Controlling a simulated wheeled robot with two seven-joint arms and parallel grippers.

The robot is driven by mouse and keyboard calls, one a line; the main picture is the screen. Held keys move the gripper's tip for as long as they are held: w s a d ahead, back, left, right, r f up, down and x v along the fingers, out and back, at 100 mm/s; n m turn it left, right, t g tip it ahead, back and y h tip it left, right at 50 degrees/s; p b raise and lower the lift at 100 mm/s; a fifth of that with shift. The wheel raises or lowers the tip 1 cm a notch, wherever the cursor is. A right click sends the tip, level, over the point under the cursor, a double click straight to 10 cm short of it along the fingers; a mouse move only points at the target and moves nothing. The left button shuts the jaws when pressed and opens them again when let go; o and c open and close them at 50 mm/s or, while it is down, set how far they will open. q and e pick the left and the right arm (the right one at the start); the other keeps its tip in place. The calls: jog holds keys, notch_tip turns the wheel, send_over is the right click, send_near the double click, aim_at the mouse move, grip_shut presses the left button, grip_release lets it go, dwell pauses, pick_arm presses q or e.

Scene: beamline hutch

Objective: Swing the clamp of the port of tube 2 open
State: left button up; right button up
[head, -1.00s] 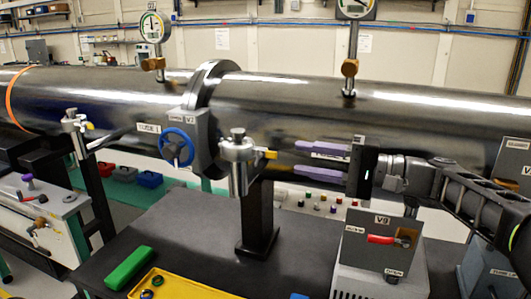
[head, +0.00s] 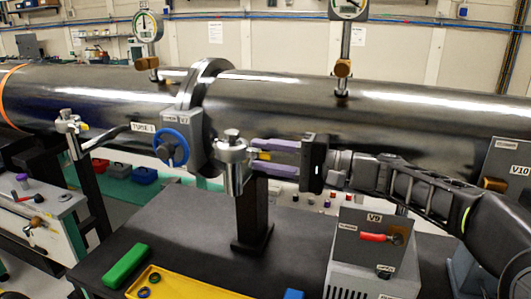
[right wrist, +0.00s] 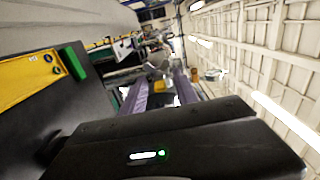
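The silver port (head: 233,165) with its clamp stands in front of the right-hand tube (head: 400,115). The clamp's yellow tab (head: 262,155) points right. My right gripper (head: 254,157) reaches in from the right; its two purple fingers are apart, one above and one below the tab's level. In the right wrist view, the yellow tab (right wrist: 159,86) shows between the purple fingers (right wrist: 160,92), with gaps beside it. I cannot tell whether either finger touches it. The clamp looks closed around the port. My left gripper is not in view.
A blue handwheel valve (head: 171,147) stands left of the port. Another port (head: 67,125) with a yellow tab is on the tube marked TUBE 1. The V9 box (head: 370,245), yellow tray (head: 175,285) and green block (head: 126,265) are on the dark table (head: 190,230) below.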

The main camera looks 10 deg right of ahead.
grip_shut()
dwell(0.3)
dwell(1.1)
